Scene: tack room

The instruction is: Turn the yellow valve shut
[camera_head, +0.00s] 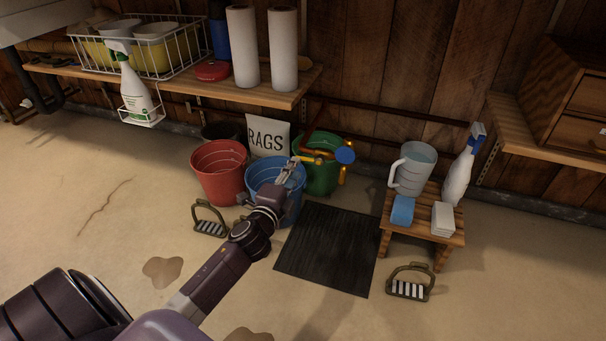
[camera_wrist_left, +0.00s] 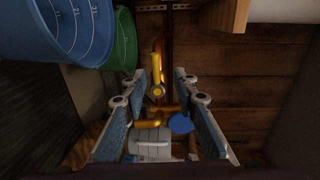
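The yellow valve and its fittings (camera_head: 318,154) show in the head view at the end of a dark red pipe, in front of the green bucket. A round blue part (camera_head: 345,155) is at their right. My left gripper (camera_head: 291,166) is just left of the valve, over the blue bucket. In the left wrist view, a yellow lever-like part (camera_wrist_left: 156,62) shows in the gap beyond the open fingers of my left gripper (camera_wrist_left: 160,76). I see no contact. More yellow pipe and the round blue part (camera_wrist_left: 181,123) lie lower down. My right gripper is out of view.
A red bucket (camera_head: 219,170), blue bucket (camera_head: 288,180) and green bucket (camera_head: 321,177) crowd the valve. A wooden shelf (camera_head: 285,96) hangs above left. A stool (camera_head: 425,220) with a jug (camera_head: 412,168) stands right. A dark mat (camera_head: 327,248) covers open floor.

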